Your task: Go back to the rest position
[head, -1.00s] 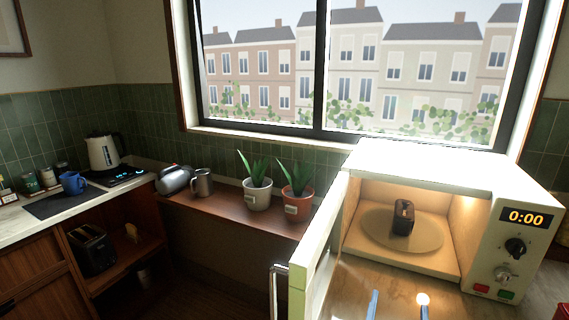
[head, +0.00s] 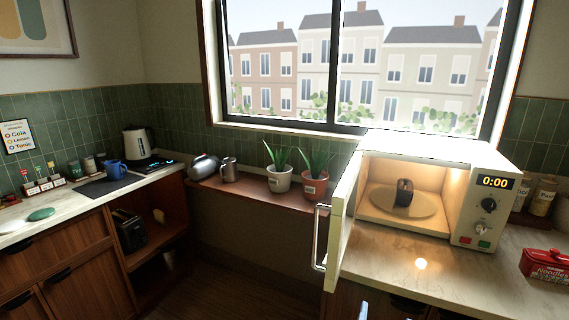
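A pale blue fingertip (head: 364,310) of one of my grippers, most likely the right, shows at the bottom edge of the head view, in front of the microwave counter. The rest of that gripper is cut off, so its opening cannot be told. My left gripper is not in view. The microwave (head: 487,208) stands on the right counter with its door (head: 342,225) swung open to the left. A small dark item (head: 404,192) sits on its turntable (head: 377,203), apart from the fingertip. The display reads 0:00.
The open door and its handle (head: 319,238) jut out at the counter's left end. A red noodle box (head: 547,263) and jars (head: 541,197) stand at right. Two potted plants, a kettle (head: 139,142), a blue mug (head: 116,170) and a toaster (head: 129,230) are further left. Dark floor lies between the counters.

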